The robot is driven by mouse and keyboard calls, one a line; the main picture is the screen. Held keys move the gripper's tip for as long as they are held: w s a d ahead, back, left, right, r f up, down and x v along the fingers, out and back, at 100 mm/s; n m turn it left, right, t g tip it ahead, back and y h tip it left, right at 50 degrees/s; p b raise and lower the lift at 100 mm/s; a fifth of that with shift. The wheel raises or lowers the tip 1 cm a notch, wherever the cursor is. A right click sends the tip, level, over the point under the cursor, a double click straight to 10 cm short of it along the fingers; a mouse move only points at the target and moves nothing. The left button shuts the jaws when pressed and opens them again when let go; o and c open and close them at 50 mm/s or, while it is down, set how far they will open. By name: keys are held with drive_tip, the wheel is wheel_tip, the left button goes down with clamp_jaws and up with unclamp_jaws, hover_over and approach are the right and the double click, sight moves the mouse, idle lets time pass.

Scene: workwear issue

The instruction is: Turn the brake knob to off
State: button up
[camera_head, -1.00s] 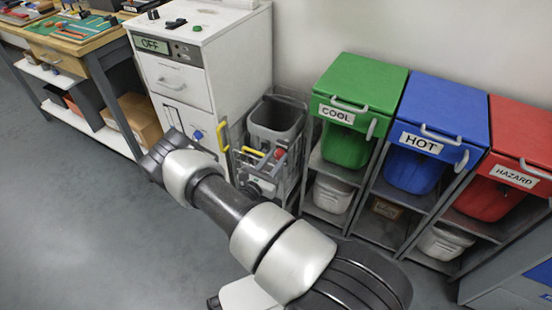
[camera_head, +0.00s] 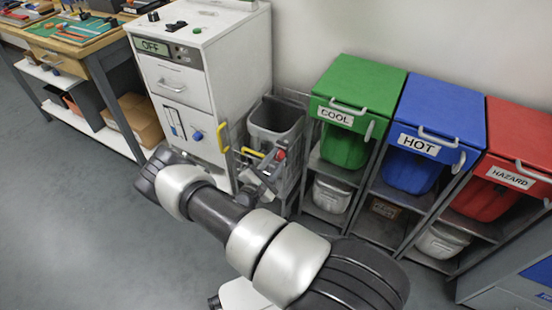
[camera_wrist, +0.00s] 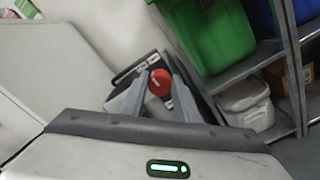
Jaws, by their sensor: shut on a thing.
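In the wrist view the red knob (camera_wrist: 160,82) sits between my two grey fingers. My gripper (camera_wrist: 159,88) is shut on it. In the camera_head view my gripper (camera_head: 270,166) reaches the knob's side of the cart, partly behind my arm. The knob's markings and pointer are too small or hidden to read.
A grey bin (camera_head: 275,123) stands in the cart, with a yellow handle (camera_head: 249,152) nearby. The white cabinet (camera_head: 228,60) with an OFF display is left. Green COOL (camera_head: 361,90), blue HOT (camera_head: 443,107) and red HAZARD (camera_head: 516,150) bins stand right. Open floor lies front left.

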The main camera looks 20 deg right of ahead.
drive_tip(key=m+p, duration=0.1)
drive_tip(key=m, duration=0.4)
drive_tip(key=shift+m+p, duration=0.3)
drive_tip(key=shift+p, duration=0.05)
drive_tip(key=shift+f+m+p, duration=0.15)
drive_tip(key=shift+m+p, duration=0.5)
drive_tip(key=shift+m, duration=1.15)
drive_tip(key=o, duration=1)
drive_tip(key=shift+o, duration=0.2)
drive_tip(key=shift+s, duration=0.1)
drive_tip(key=p+v, duration=0.2)
drive_tip(key=v, duration=1.5)
drive_tip(key=shift+s+a, duration=0.1)
drive_tip(key=shift+a, duration=0.05)
